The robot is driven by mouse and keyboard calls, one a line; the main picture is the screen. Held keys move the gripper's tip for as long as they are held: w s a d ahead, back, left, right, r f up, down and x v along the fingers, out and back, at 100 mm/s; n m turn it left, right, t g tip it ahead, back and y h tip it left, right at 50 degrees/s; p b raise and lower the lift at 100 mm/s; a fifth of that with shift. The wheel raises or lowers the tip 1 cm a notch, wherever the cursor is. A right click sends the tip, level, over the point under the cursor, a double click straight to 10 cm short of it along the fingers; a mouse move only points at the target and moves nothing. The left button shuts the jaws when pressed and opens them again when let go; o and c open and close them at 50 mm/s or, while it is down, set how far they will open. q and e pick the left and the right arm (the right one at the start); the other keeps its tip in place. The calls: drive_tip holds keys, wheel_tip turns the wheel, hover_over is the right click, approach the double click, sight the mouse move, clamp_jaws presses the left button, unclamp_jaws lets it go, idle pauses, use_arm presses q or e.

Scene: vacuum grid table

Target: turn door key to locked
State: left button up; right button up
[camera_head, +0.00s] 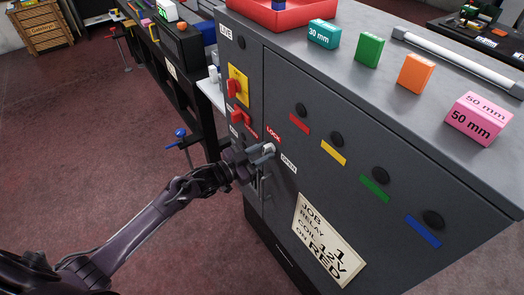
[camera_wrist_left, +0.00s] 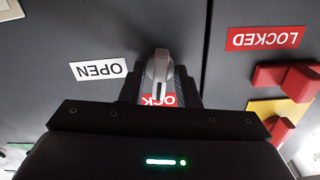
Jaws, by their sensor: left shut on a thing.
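The grey door key (camera_wrist_left: 159,66) stands out from the dark cabinet door in the left wrist view, between the fingers of my left gripper (camera_wrist_left: 160,90). In the head view my left gripper (camera_head: 258,155) reaches the door at the key and is shut on it. A white OPEN label (camera_head: 288,164) and a red LOCK label (camera_head: 273,135) flank the key. In the wrist view the OPEN label (camera_wrist_left: 98,69) is clear, while the LOCK label (camera_wrist_left: 164,100) is partly hidden by the gripper. My right gripper is out of view.
Red rotary handles (camera_head: 236,90) sit on the cabinet's left panel. A red LOCKED label (camera_wrist_left: 265,38) is on that side in the wrist view. Coloured blocks (camera_head: 369,50) and a red tray (camera_head: 285,14) stand on the cabinet top. Open floor (camera_head: 80,130) lies to the left.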

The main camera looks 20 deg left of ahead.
use_arm(q)
drive_tip(key=shift+n, duration=0.9)
drive_tip(key=o, duration=0.6)
drive_tip(key=b+v, duration=0.1)
drive_tip(key=v, duration=0.6)
drive_tip(key=shift+s+a, duration=0.25)
drive_tip(key=shift+s, duration=0.1)
